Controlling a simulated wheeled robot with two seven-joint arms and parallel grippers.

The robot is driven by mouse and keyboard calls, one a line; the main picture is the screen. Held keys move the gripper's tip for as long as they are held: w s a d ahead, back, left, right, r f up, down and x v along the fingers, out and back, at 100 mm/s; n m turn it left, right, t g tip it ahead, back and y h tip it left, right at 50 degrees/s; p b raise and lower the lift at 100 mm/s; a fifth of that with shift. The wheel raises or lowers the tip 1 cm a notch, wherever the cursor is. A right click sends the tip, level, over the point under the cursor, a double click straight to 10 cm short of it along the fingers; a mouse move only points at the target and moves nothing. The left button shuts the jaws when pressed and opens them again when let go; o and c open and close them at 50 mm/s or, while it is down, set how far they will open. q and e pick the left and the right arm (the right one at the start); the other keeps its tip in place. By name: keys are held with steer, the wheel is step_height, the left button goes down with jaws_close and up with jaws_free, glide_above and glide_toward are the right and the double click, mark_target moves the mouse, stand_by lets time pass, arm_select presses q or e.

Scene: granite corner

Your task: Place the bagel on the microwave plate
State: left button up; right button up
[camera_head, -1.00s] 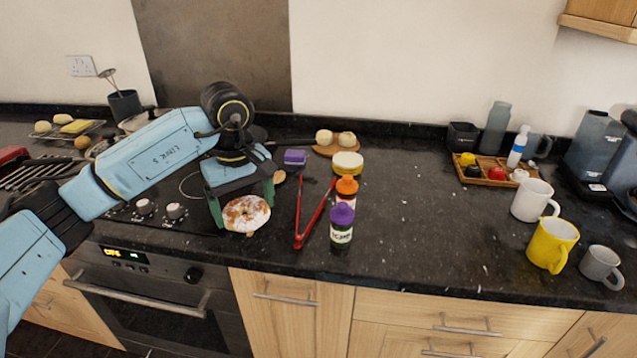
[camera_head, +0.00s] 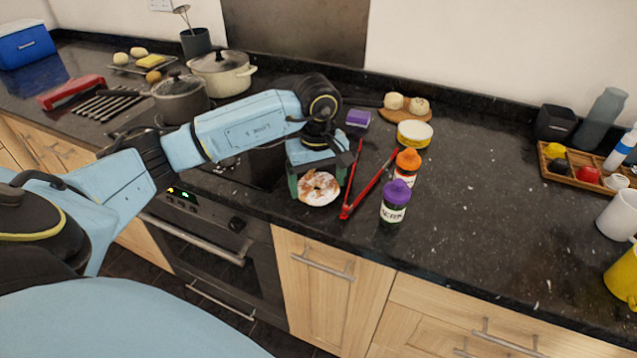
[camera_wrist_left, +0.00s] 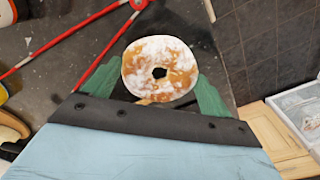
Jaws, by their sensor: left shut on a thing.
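The bagel (camera_head: 319,188) is round with a centre hole and a white dusting on golden brown. My left gripper (camera_head: 318,187) is shut on it near the counter's front edge, beside the hob. In the left wrist view the bagel (camera_wrist_left: 160,70) sits between the two green fingers, one on each side. Whether it is clear of the counter I cannot tell. No microwave plate shows in either view. My right gripper is not in view.
Pots (camera_head: 221,75) are on the left. The counter's middle right is clear.

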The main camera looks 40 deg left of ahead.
arm_select(q)
steer(key=shift+f, duration=0.6)
steer(key=shift+o, duration=0.8)
steer(key=shift+f, duration=0.15)
steer(key=o, duration=0.3)
